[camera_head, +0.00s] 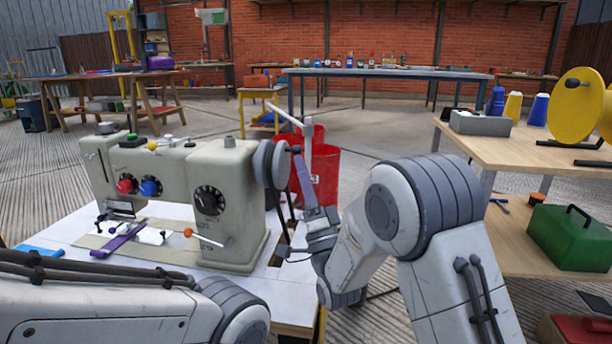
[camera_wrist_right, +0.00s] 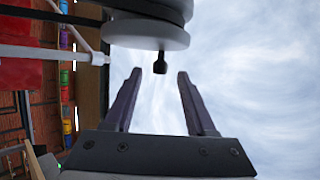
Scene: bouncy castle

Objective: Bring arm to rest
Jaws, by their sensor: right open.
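My right arm reaches in from the lower right of the head view. Its right gripper (camera_head: 299,163) points up beside the handwheel (camera_head: 271,164) of a beige sewing machine (camera_head: 228,190). In the right wrist view the two dark fingers of the right gripper (camera_wrist_right: 159,75) stand apart with nothing held between them. The handwheel (camera_wrist_right: 150,34) with its small black knob (camera_wrist_right: 160,63) is just beyond the fingertips. I cannot tell whether a finger touches the knob. My left arm crosses the bottom left of the head view, and its gripper is out of view.
The machine stands on a white table (camera_head: 305,292). A white post (camera_head: 308,150) and a red bin (camera_head: 323,173) are close behind the right gripper. A wooden table (camera_head: 520,152) at right carries a green toolbox (camera_head: 568,238) on its lower shelf. Open floor lies beyond.

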